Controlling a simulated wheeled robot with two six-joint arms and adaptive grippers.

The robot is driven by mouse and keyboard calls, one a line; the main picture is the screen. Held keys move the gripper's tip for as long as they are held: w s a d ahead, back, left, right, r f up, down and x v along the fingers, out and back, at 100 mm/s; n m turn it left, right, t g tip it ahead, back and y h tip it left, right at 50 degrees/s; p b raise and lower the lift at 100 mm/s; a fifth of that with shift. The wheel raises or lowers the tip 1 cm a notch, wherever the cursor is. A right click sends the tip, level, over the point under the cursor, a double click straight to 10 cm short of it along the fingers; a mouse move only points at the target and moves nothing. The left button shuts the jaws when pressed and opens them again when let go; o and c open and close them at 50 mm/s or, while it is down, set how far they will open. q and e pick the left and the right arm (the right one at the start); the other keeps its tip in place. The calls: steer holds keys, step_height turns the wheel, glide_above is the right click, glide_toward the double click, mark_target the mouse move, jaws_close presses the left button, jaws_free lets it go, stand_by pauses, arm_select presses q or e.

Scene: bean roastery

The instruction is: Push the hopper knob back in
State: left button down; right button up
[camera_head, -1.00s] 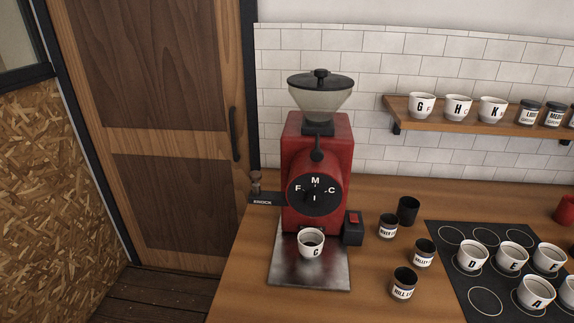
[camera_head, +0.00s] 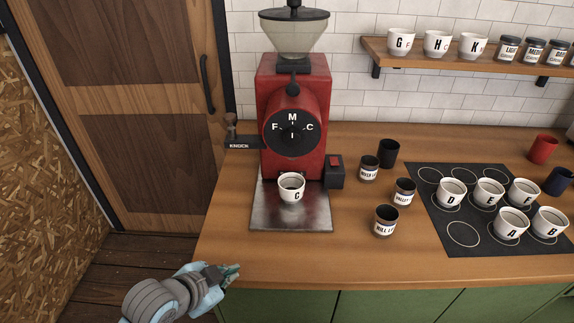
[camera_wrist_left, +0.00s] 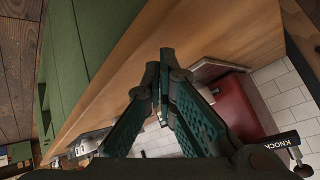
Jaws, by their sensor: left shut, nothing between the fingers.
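The red grinder (camera_head: 292,75) stands on the wooden counter, with a clear hopper (camera_head: 294,37) on top. A black knob (camera_head: 292,89) shows on its front below the hopper and above the black dial marked F, M, C; I cannot tell how far it sticks out. The grinder also shows, partly hidden, in the left wrist view (camera_wrist_left: 238,105). My left gripper (camera_head: 232,273) is shut and empty near the counter's front left corner, well below and in front of the grinder. Its fingertips (camera_wrist_left: 160,70) meet in the left wrist view. My right gripper is not in view.
A knock arm (camera_head: 241,145) juts left, and a black box with a red switch (camera_head: 334,171) sits right. Dark jars (camera_head: 385,221) and a black mat (camera_head: 463,248) with cups lie further right.

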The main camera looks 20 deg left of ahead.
arm_select(q)
steer(key=w+d+r+m+t+h, duration=0.15)
steer(key=w+r+m, duration=0.3)
steer(key=r, duration=0.45)
steer(key=w+r+m+t+h, duration=0.2)
steer(key=w+r+m+t, duration=0.15)
steer(key=w+r, duration=0.35)
step_height(320, 180, up, 16)
steer(key=d+m+t+h, duration=0.1)
steer(key=m+h, duration=0.3)
steer(key=m, duration=0.4)
steer(key=shift+s, duration=0.45)
steer(key=shift+f, duration=0.1)
steer(key=p, duration=0.3)
glide_toward(293, 88)
steer(key=w+d+f, duration=0.1)
steer(key=w+d, duration=0.4)
steer(key=shift+s+d+f, duration=0.15)
steer(key=shift+s, duration=0.05)
